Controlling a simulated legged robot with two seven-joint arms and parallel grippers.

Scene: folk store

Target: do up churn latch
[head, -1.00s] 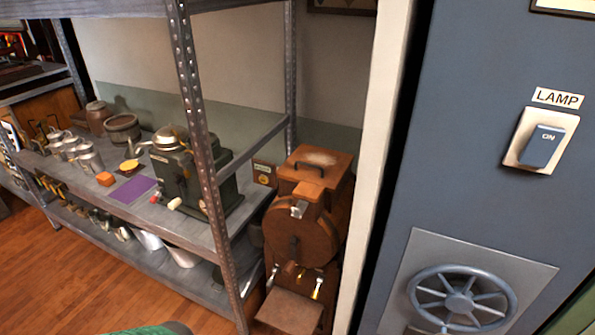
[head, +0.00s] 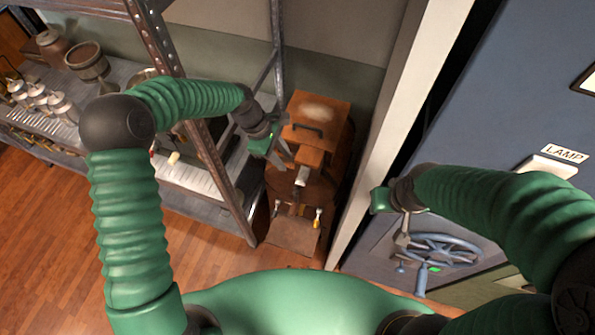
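The churn (head: 325,113) is a brown wooden machine with a dark handle on its boxy top, standing between the metal shelf and a pale post. A small light metal latch (head: 302,176) shows on the wooden block at its front. My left gripper (head: 283,156) is just left of the churn's top and block, with its grey fingers apart and nothing seen between them. Whether it touches the wood I cannot tell. My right gripper (head: 402,250) hangs in front of the blue panel by the wheel, well right of the churn; its fingers are too unclear to judge.
A metal shelf post (head: 212,150) stands close to my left arm. A pale post (head: 395,130) borders the churn on the right. A blue handwheel (head: 445,250) and the LAMP switch (head: 548,166) are on the right panel. Wooden floor (head: 50,240) is open at lower left.

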